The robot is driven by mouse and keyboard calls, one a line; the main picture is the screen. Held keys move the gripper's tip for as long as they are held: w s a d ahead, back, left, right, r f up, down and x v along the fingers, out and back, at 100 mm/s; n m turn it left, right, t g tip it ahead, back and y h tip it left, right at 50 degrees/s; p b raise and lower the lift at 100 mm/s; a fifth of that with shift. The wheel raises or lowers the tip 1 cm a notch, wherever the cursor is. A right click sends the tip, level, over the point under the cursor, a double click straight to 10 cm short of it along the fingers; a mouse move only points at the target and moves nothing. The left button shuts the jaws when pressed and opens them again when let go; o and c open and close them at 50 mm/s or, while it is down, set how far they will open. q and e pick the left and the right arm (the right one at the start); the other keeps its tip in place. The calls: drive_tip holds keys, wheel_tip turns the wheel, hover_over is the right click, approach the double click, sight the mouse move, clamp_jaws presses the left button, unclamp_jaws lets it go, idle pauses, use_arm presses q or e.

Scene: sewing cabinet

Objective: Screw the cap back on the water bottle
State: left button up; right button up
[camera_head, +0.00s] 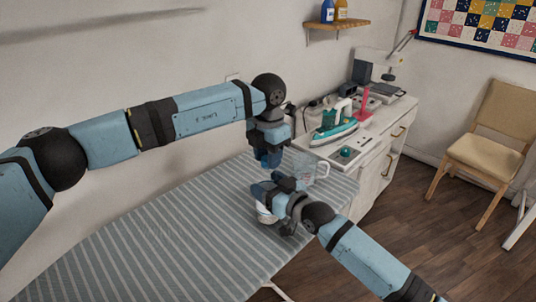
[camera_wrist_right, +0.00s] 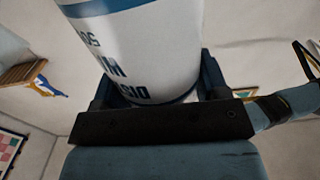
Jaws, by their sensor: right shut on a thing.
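My right gripper (camera_head: 264,194) is shut on a white bottle with a blue band and dark lettering. The bottle (camera_wrist_right: 150,50) fills the top middle of the right wrist view, between the fingers. In the head view only a white part of the bottle (camera_head: 265,214) shows below the gripper, at the striped ironing board (camera_head: 160,240). My left gripper (camera_head: 268,158) points down, just above the right gripper. Its fingertips are small and partly hidden, so I cannot tell whether it is open. I cannot make out the cap; the bottle's top is hidden by my grippers.
A clear jug (camera_head: 320,172) stands close right of the grippers. Behind it, a white cabinet (camera_head: 372,163) carries a teal iron (camera_head: 333,132), a small teal round thing (camera_head: 346,153) and a sewing machine (camera_head: 378,72). A chair (camera_head: 485,145) stands right. The board's left part is clear.

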use_arm(q)
drive_tip(key=c, duration=0.5)
drive_tip(key=shift+o, duration=0.2)
drive_tip(key=shift+m, duration=0.8)
drive_tip(key=o, duration=1)
drive_tip(key=shift+r, duration=0.15)
drive_tip(key=shift+r, duration=2.15)
drive_tip(key=shift+c, duration=0.3)
